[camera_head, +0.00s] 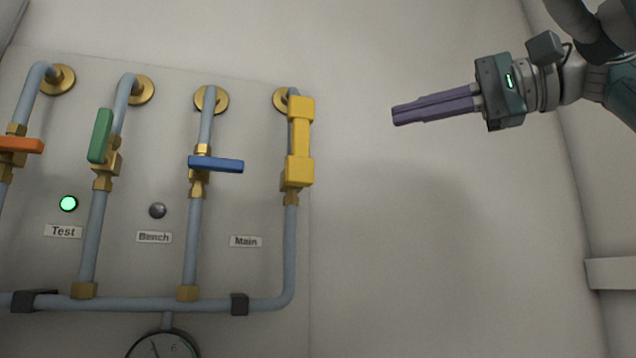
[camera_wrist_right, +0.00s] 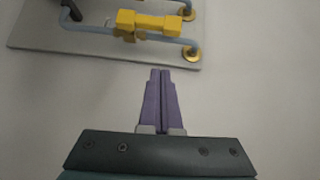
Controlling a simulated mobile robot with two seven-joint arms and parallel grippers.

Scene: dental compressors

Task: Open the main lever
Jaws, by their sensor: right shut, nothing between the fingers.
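The "Main" label (camera_head: 245,241) sits on the wall panel between the pipe with the blue lever (camera_head: 217,164) and the pipe with the yellow lever (camera_head: 300,140). I cannot tell from its place alone which lever it names. The blue lever lies across its pipe. The yellow lever lies along its pipe; it also shows in the right wrist view (camera_wrist_right: 147,23). My right gripper (camera_head: 394,115) is shut and empty, to the right of the yellow lever and apart from it. Its purple fingers (camera_wrist_right: 161,72) point toward the panel side in the wrist view. My left gripper is out of view.
A green lever (camera_head: 100,136) lies along its pipe and an orange lever (camera_head: 22,145) lies across its pipe, further left. A green lamp (camera_head: 68,203) is lit above "Test"; a grey one (camera_head: 158,211) is above "Bench". A gauge (camera_head: 163,346) is below. Wall right of the panel is bare.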

